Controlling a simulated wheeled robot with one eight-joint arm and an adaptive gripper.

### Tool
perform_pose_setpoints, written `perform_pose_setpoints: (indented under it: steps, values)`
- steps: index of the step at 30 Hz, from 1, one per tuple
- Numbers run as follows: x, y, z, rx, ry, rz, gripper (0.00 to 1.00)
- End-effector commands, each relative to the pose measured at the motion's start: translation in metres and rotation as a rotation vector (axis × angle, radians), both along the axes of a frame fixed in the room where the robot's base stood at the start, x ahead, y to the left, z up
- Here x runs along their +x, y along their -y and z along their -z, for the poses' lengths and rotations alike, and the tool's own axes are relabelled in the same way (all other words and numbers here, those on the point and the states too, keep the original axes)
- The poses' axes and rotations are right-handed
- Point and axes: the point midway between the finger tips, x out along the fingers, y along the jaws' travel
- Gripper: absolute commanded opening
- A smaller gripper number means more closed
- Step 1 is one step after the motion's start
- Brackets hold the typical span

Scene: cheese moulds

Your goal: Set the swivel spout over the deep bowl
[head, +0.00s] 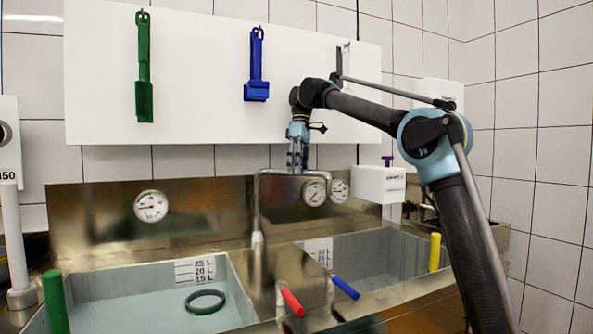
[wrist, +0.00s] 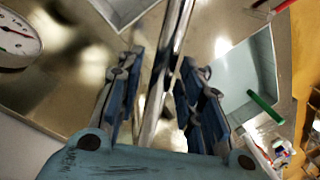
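The swivel spout (head: 257,205) is a bent metal tube rising between two sink bowls. Its top bar runs right, with its outer end on the right bowl's side. The left bowl (head: 240,285) holds a dark ring; the right bowl (head: 400,245) looks empty. Both have litre scales, and I cannot tell which is deeper. My gripper (head: 297,165) points down at the spout's top bar. In the wrist view the spout (wrist: 152,125) passes between the fingers of my gripper (wrist: 161,58). A gap shows on the left of the tube, so the fingers look open around it.
A red lever (head: 292,302) and a blue lever (head: 345,288) stand at the front between the bowls. A white box (head: 380,185) and dial gauges (head: 314,193) are behind the spout. Green (head: 144,80) and blue (head: 257,68) tools hang on the white wall board (head: 200,60).

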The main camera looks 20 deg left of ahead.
Motion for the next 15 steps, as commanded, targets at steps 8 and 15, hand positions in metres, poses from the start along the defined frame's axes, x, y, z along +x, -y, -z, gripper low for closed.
perform_pose_setpoints:
  steps: [8,15]
  values:
    - [-0.002,-0.002,0.000,0.002,-0.001,-0.003,0.40]
    - [0.001,-0.002,-0.012,0.003,-0.001,-0.003,0.40]
